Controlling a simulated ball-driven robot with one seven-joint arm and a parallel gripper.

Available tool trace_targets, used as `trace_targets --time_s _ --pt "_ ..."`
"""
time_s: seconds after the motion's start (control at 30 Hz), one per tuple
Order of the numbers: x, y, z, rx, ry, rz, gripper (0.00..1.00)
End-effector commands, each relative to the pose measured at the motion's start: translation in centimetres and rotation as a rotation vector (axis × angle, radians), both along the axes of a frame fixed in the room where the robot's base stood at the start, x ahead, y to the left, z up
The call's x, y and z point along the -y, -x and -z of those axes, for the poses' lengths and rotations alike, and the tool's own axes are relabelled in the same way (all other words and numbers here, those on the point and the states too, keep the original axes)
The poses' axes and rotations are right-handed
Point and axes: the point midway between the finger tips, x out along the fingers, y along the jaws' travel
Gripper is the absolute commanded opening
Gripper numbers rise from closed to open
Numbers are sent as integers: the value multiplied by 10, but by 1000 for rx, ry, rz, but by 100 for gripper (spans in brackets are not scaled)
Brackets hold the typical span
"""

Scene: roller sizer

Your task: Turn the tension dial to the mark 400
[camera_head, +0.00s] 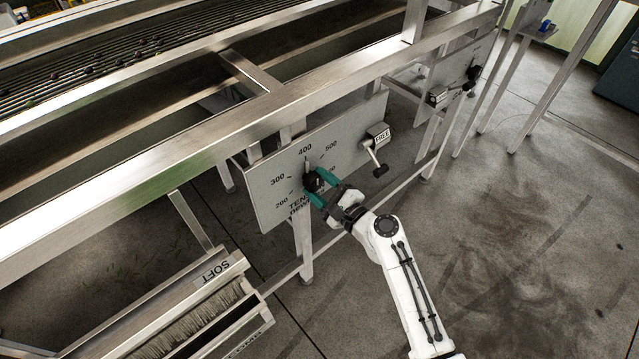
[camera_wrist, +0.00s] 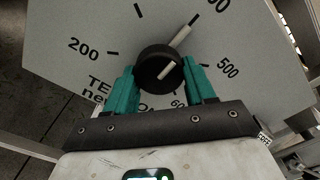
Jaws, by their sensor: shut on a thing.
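The tension dial is a round black knob (camera_head: 312,182) on a grey panel (camera_head: 262,180) under the machine frame; it also shows in the wrist view (camera_wrist: 156,66). Printed marks from 200 to 500 and beyond ring it. Its pale pointer (camera_wrist: 182,36) slants up and right in the wrist view, its tip at or very near the tick beside the partly cropped 400 label (camera_wrist: 218,4). In the head view the pointer (camera_head: 306,166) aims up toward 400 (camera_head: 305,148). My gripper (camera_head: 318,186) has its teal fingers on both sides of the knob, shut on it.
A lever with a FREE label (camera_head: 378,137) sits right of the dial on the same panel. A brush unit marked SOFT (camera_head: 216,271) stands at the lower left. The steel frame beam (camera_head: 200,143) runs above the panel. The floor to the right is open.

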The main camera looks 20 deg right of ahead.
Motion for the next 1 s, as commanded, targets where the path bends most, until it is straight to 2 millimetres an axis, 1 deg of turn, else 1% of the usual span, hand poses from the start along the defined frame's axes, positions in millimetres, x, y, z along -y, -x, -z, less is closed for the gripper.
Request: trace_targets --time_s 0.37,0.4,0.63,0.87,1.0 --pt "2 0 2 -3 -2 4 24" --pt "2 0 2 -3 -1 4 58" --pt "1 0 1 -2 -1 2 80" --pt "1 1 1 -1 -2 1 80" --pt "4 9 1 -1 -2 2 80"
